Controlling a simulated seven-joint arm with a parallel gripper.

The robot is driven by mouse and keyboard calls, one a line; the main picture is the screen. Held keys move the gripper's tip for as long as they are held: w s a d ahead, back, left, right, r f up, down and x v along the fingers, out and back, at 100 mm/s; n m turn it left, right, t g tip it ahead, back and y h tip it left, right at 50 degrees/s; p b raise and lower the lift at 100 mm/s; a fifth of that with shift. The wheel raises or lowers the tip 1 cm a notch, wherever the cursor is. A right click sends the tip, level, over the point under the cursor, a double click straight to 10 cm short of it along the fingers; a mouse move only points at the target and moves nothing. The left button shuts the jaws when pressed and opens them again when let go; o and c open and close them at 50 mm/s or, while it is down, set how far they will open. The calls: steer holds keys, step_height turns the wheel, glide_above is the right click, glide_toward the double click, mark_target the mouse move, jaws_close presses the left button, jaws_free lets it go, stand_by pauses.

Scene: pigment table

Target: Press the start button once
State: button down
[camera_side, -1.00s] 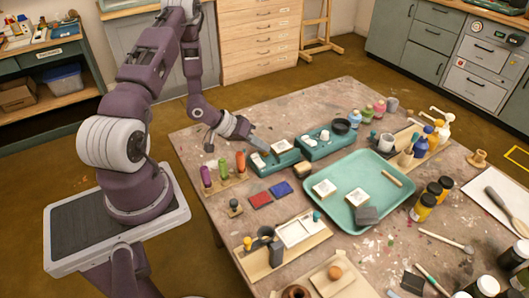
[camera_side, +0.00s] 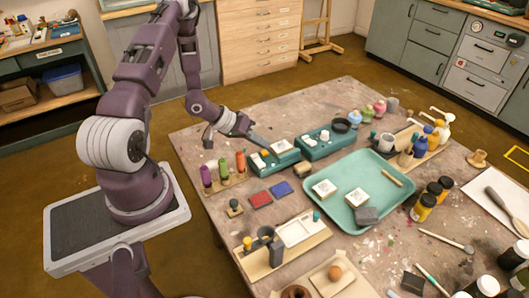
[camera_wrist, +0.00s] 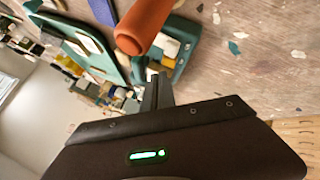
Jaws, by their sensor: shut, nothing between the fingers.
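My gripper (camera_side: 266,146) is shut and empty, its dark fingertips over or near the nearer teal device (camera_side: 274,168). The fingers also show in the wrist view (camera_wrist: 158,92), pointing towards a teal device body (camera_wrist: 184,48). The nearer device carries a white square piece (camera_side: 283,146) and a small yellowish piece (camera_side: 258,161) on its left part. I cannot tell which part is the start button, nor whether the fingertips touch anything. A second teal device (camera_side: 322,150) with white pieces on top stands behind to the right.
Upright purple (camera_side: 206,176), green (camera_side: 223,169) and orange (camera_side: 240,161) cylinders stand left of the nearer device; the orange one looms close in the wrist view (camera_wrist: 143,25). A teal tray (camera_side: 352,222) is to the right.

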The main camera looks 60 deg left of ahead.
steer(key=shift+r, duration=2.5)
step_height(320, 180, up, 9)
steer(key=w+a+m+g+y, duration=0.1)
steer(key=w+m+y, duration=0.1)
steer(key=y, duration=0.2)
step_height(320, 180, up, 6)
steer(key=y, duration=0.2)
glide_above(261, 153)
steer(key=w, duration=0.1)
steer(key=s+d+r+g, duration=0.1)
steer(key=s+d+r, duration=0.55)
steer(key=r, duration=0.25)
steer(key=s+d+r+m+g+h, duration=0.1)
steer(key=s+d+r+m+h, duration=0.1)
steer(key=s+d, duration=1.1)
steer(key=s+m+h, duration=0.1)
steer(key=s, duration=0.1)
steer(key=shift+s+d, duration=0.25)
steer(key=shift+s, duration=0.05)
